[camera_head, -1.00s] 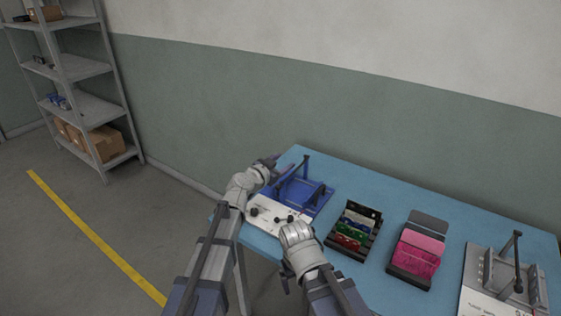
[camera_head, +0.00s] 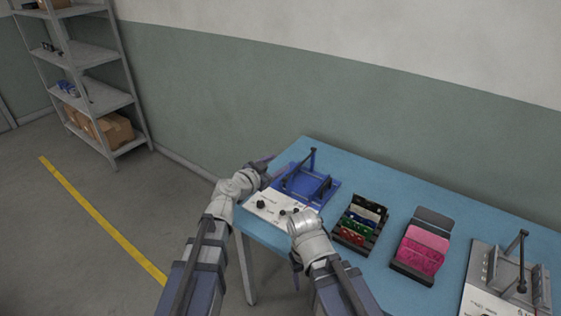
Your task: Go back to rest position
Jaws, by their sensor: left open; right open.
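My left gripper (camera_head: 264,165) is the higher one, at the table's left edge beside the blue fixture (camera_head: 307,187). Its fingers are small and partly hidden by my wrist; it is open and I see nothing in it. My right gripper (camera_head: 296,268) is low, in front of the table's front edge, mostly hidden behind my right wrist. It is open, and nothing shows in it. The blue fixture has a dark upright lever and a white control panel (camera_head: 268,208) with black knobs in front of it. My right wrist covers part of that panel.
On the blue table (camera_head: 400,191) stand a black bin (camera_head: 345,238) with several coloured pieces, a bin of pink pieces (camera_head: 421,250) and a grey fixture (camera_head: 510,272) at the right. A shelf (camera_head: 104,102) stands at the far left. Floor left of the table is clear.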

